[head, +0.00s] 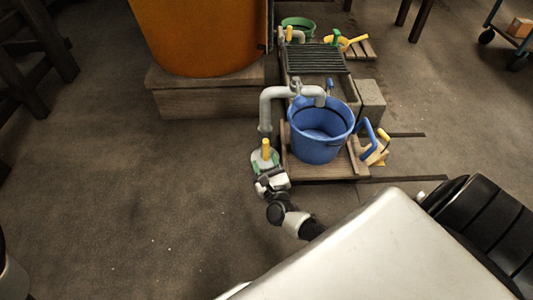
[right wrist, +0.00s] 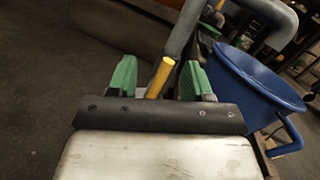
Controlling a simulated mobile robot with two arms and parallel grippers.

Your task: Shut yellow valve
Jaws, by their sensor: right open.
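The yellow valve handle (head: 266,147) stands upright at the near end of the bent grey pipe (head: 265,105). In the right wrist view the yellow handle (right wrist: 161,76) sits between the two green fingertips of my right gripper (right wrist: 158,79). The fingers are apart, with a gap on both sides of the handle. In the head view my right gripper (head: 265,161) is at the lower part of the handle. The base of the handle is hidden behind the gripper body. My left gripper is not in view.
A blue bucket (head: 318,144) stands on a wooden pallet (head: 325,172) under the pipe's spout, just right of the gripper. A large orange tank (head: 200,35) rests on a wooden block (head: 205,95) behind. Another yellow handle (head: 289,33) is farther back.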

